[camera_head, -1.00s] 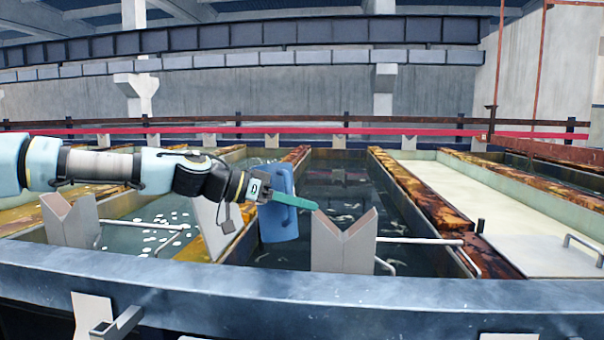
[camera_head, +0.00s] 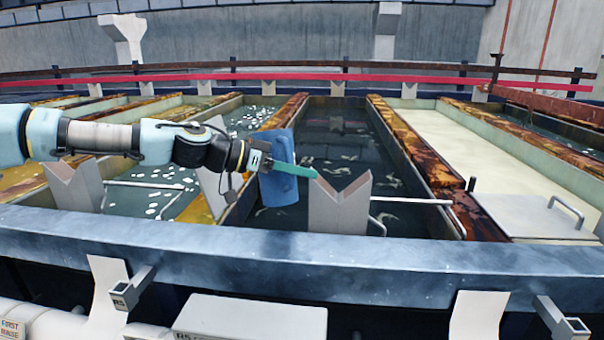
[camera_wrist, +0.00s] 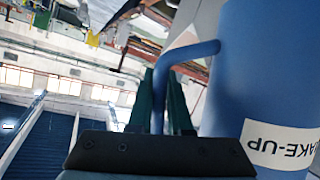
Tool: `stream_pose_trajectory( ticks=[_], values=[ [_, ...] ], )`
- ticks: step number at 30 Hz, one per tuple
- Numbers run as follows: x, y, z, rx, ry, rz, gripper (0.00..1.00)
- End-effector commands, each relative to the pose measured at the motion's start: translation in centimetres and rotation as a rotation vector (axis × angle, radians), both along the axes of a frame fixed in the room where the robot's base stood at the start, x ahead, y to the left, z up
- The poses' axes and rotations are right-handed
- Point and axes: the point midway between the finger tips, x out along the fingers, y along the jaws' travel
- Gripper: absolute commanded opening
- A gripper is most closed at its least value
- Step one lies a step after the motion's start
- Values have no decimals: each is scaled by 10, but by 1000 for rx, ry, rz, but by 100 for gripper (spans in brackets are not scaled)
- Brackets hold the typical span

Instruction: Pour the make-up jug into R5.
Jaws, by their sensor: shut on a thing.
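The blue make-up jug (camera_head: 278,185) is held in the air, slightly tilted, in the head view. It is above the left side of the dark-liquid tank (camera_head: 336,115) in the middle. My gripper (camera_head: 292,168) is shut on its handle; the teal fingers show across the jug. In the wrist view the fingers (camera_wrist: 165,105) close around the blue handle (camera_wrist: 190,52), and the jug body (camera_wrist: 262,70) carries a "MAKE-UP" label. The jug's mouth and contents are hidden. A white box (camera_head: 255,318) below the front rail bears a partly cut-off label that seems to start "R5".
A grey V-notched post (camera_head: 338,212) stands just right of the jug, close to the fingertips. Another V-post (camera_head: 75,187) stands at left. The blue-grey front rail (camera_head: 420,262) crosses the foreground. A pale covered tank (camera_head: 455,150) lies at right. Rusty walkways separate the tanks.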

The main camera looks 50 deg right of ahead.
Motion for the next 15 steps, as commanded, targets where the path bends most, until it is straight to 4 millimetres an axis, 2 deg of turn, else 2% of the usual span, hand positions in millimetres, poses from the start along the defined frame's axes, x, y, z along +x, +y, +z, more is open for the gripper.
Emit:
stream_pose_trajectory(
  ticks=[5, 15],
  values=[
    [-9, 5, -12, -42, -90, -2, 0],
    [-24, 12, -19, -117, -243, -1, 0]
  ],
)
